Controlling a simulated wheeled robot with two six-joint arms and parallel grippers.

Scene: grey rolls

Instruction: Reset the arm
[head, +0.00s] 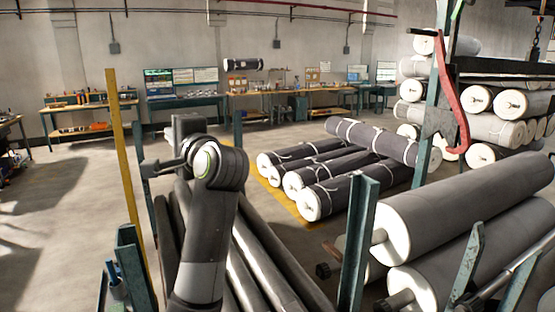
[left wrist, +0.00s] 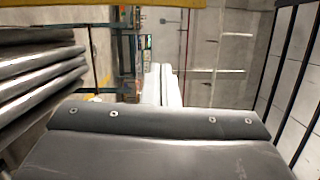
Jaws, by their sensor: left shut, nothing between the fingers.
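My left arm, dark grey, rises from the bottom of the head view and bends at a rounded joint. My left gripper (head: 152,168) is at the arm's far end, pointing left, small and partly hidden by the wrist. It is shut and empty, above the floor near the yellow post. In the left wrist view the dark gripper body fills the bottom, and the pale fingers (left wrist: 162,85) lie close together with nothing between them. My right gripper is not in view.
Dark rolls (head: 262,262) lie in a rack beneath my left arm. A yellow post (head: 125,165) and a green upright (head: 357,245) stand close by. Large grey rolls (head: 470,205) lie at the right, black rolls (head: 345,190) beyond. Open floor (head: 60,205) is at the left.

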